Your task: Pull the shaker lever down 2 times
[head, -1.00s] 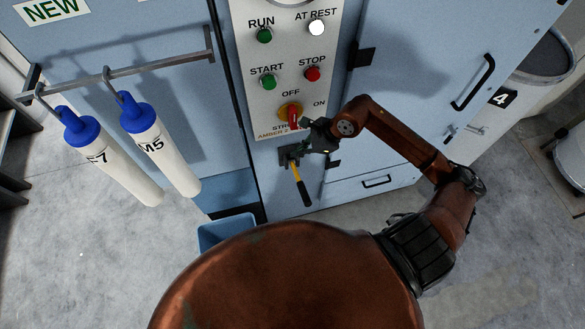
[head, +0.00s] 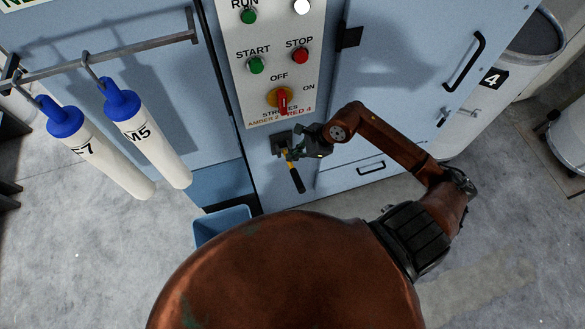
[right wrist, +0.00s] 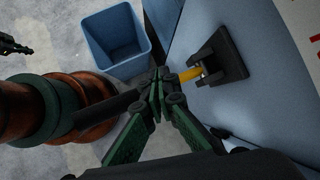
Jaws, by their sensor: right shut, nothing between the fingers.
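The shaker lever has a yellow shaft (head: 289,157) and a black grip (head: 298,181). It slants down from a dark bracket (head: 278,146) on the pale blue machine front. My right gripper (head: 295,152) is at the upper part of the shaft, by the bracket. In the right wrist view its green fingers (right wrist: 160,82) are together and empty, over the lever between the yellow shaft (right wrist: 190,74) and the dark grip (right wrist: 105,110). Whether they touch the lever I cannot tell. My left gripper is not seen.
Above the lever, the control panel (head: 270,55) has lamps, start and stop buttons and a red-yellow rotary switch (head: 283,99). A blue bin (head: 222,226) stands on the floor at lower left.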

